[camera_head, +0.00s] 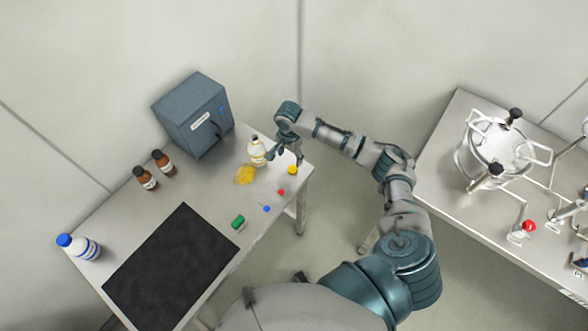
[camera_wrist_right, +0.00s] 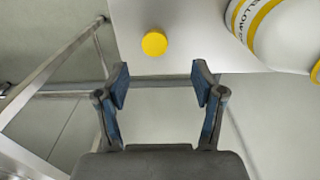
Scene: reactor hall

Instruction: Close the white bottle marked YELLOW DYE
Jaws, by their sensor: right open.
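The white bottle with yellow bands (camera_head: 256,152) stands near the table's far right corner. In the right wrist view its body (camera_wrist_right: 272,28) fills the upper right, with only part of its lettering showing. A round yellow cap (camera_head: 292,170) lies on the table to the right of the bottle; it also shows in the right wrist view (camera_wrist_right: 154,44), just beyond the fingertips. My right gripper (camera_head: 285,158) is open and empty beside the bottle, near the cap; its spread fingers show in the wrist view (camera_wrist_right: 159,82). My left gripper is out of view.
A yellow spill (camera_head: 244,175) lies by the bottle. A grey box (camera_head: 194,116), two brown bottles (camera_head: 154,170), a blue-capped bottle (camera_head: 79,247), a black mat (camera_head: 170,268) and small red, blue and green items share the table (camera_head: 118,206). Apparatus stands on the right table (camera_head: 445,150).

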